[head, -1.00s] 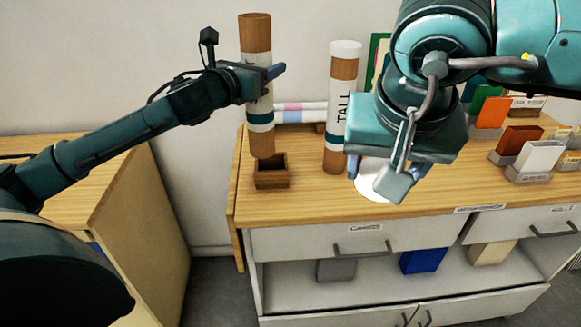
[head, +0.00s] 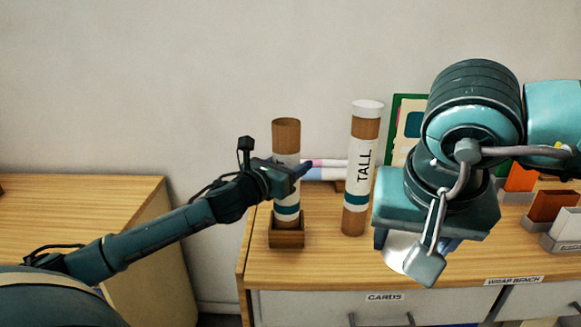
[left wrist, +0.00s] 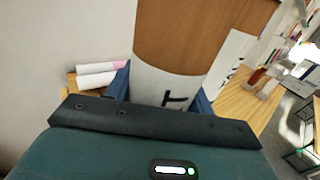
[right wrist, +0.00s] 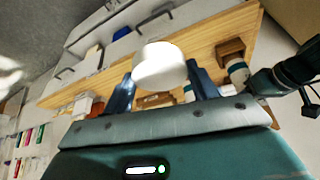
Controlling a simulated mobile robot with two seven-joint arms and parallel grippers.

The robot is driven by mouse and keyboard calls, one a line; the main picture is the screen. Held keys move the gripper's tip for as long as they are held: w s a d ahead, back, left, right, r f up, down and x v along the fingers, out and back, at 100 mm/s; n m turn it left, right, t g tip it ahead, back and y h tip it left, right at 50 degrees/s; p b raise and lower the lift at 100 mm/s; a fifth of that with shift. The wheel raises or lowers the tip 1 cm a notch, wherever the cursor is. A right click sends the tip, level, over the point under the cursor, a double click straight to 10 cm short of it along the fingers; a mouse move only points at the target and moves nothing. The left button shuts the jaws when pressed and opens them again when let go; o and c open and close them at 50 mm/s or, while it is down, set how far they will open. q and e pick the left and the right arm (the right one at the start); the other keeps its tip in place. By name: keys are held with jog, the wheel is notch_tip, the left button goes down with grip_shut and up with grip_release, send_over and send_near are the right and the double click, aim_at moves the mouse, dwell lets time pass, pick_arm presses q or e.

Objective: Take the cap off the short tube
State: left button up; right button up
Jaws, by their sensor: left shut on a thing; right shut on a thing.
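The short tube (head: 287,208) is brown with a white label and a teal band. It stands upright with its lower end in a small wooden box (head: 287,240), and its brown top is bare. My left gripper (head: 290,172) is shut around its upper part; the left wrist view shows the tube (left wrist: 190,35) between the fingers. My right gripper (head: 415,240) is shut on a white round cap (right wrist: 160,66), held apart from the tube, to its right. A white surface shows below this gripper in the head view, partly hidden.
The tall tube (head: 361,185), with a white cap on top, stands between the short tube and my right gripper. Rolled sheets (head: 325,170) lie behind. Card holders (head: 552,210) stand at the right. Bare tabletop (head: 330,268) shows in front of the tubes.

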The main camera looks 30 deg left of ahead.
pick_arm(q)
jog(key=shift+f, duration=0.1)
jog(key=o, duration=1.4)
